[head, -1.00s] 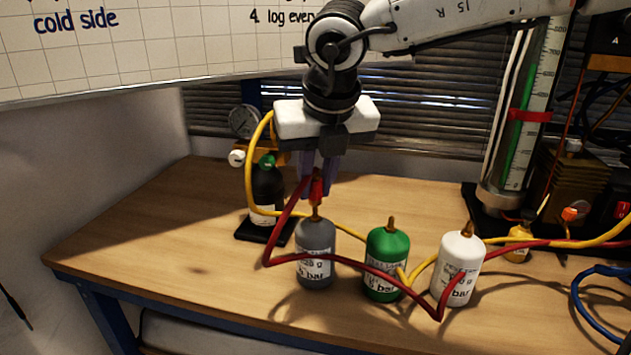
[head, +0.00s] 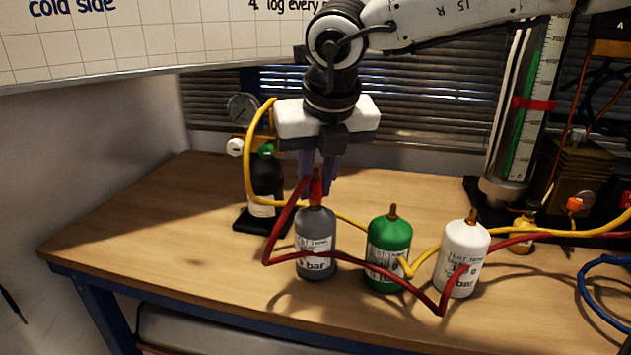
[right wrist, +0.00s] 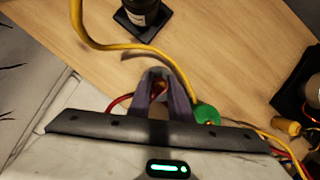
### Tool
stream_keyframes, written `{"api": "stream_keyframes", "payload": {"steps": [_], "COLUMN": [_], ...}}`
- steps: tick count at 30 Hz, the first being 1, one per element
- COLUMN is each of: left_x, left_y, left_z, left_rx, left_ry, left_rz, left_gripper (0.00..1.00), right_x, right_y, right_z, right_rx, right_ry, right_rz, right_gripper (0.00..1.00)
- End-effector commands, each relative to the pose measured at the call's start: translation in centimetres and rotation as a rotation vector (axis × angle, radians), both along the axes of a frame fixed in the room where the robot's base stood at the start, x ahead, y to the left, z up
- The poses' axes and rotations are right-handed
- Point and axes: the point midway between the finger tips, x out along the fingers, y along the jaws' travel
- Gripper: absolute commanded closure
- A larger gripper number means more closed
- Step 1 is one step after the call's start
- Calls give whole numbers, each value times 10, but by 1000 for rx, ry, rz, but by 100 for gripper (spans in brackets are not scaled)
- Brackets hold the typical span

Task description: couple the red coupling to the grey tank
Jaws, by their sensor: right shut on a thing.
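The grey tank (head: 315,242) stands upright on the bench, leftmost of three small tanks in the head view. My right gripper (head: 318,188) is right above it, pointing down and shut on the red coupling (head: 316,186). The coupling is upright at the top of the grey tank and hides its brass stem; whether it is locked on I cannot tell. The red hose (head: 380,265) runs from the coupling in front of the tanks to the right. In the right wrist view the coupling (right wrist: 158,88) shows between the fingers. My left gripper is not in view.
A green tank (head: 389,250) and a white tank (head: 463,262) stand to the right. A black bottle (head: 266,180) with a yellow hose (head: 249,160) stands behind left. A tall gauge column (head: 520,110) stands at the back right. The bench's left part is clear.

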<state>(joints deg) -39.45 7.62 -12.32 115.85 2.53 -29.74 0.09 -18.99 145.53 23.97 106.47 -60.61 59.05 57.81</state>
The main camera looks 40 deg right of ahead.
Motion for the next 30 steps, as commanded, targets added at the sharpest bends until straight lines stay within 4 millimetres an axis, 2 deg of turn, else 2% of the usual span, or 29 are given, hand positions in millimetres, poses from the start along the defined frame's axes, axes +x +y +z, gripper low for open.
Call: {"api": "stream_keyframes", "payload": {"steps": [30], "left_x": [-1], "left_y": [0], "left_z": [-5], "left_rx": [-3], "left_ry": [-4], "left_rz": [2], "left_gripper": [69], "right_x": [0], "right_y": [0], "right_z": [-5], "right_rx": [-1], "right_ry": [-1], "right_rz": [1], "right_gripper": [100]}}
